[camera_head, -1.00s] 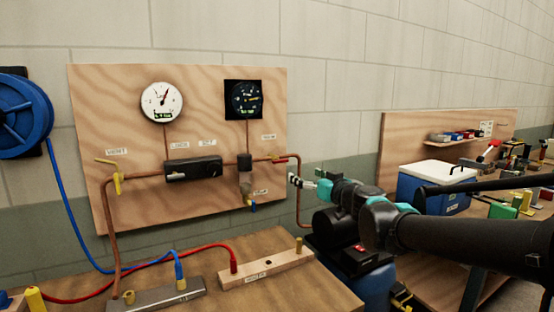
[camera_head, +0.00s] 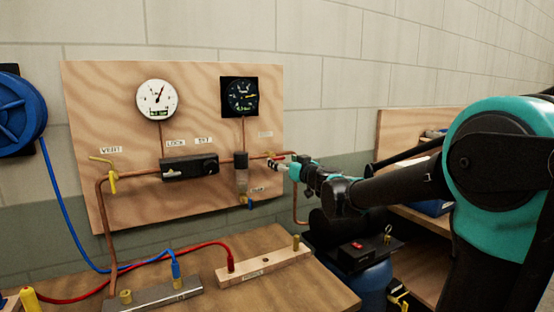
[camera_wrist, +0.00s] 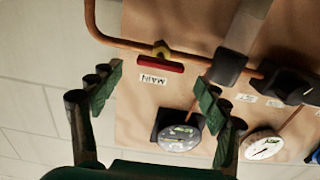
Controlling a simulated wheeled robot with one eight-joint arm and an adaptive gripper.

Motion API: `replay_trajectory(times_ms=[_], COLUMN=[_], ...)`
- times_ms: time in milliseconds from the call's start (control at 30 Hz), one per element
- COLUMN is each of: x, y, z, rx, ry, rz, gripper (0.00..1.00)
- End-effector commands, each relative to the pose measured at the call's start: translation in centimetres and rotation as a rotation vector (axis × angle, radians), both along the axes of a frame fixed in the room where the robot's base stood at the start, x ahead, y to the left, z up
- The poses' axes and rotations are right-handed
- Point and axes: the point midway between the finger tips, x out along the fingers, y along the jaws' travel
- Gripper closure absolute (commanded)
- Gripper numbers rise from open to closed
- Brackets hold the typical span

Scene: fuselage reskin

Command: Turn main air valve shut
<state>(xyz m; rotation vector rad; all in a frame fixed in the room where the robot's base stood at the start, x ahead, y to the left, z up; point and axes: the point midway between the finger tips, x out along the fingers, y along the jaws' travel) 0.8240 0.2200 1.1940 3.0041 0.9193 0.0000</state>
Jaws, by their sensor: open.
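The main air valve (camera_wrist: 162,61) has a red handle and a brass body on the copper pipe. In the wrist view it sits beside an upside-down MAIN label (camera_wrist: 153,79). The red handle lies along the pipe in that view. My gripper (camera_wrist: 160,84) is open, with its two green-padded fingers spread on either side of the valve and label in the picture. The fingers appear apart from the handle. In the head view my gripper (camera_head: 280,165) is at the board's right edge and partly hides the valve.
The wooden board (camera_head: 120,80) carries a white gauge (camera_head: 157,98), a dark gauge (camera_head: 239,96), a black regulator block (camera_head: 189,167) and a yellow vent valve (camera_head: 112,183). A workbench (camera_head: 290,285) with hoses is below. A blue tank (camera_head: 365,285) stands under my arm.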

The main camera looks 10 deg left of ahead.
Motion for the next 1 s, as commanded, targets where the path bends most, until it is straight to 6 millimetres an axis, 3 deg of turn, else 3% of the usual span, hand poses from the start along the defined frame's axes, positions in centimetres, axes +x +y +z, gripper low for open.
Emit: replay_trajectory(times_ms=[300,733,1000], x=[3.4,4.0,4.0], y=[2.3,2.7,2.7], z=[0.0,0.0,0.0], rx=[0.0,0.0,0.0], ry=[0.0,0.0,0.0], rz=[0.0,0.0,0.0], gripper=[0.24,0.24,0.58])
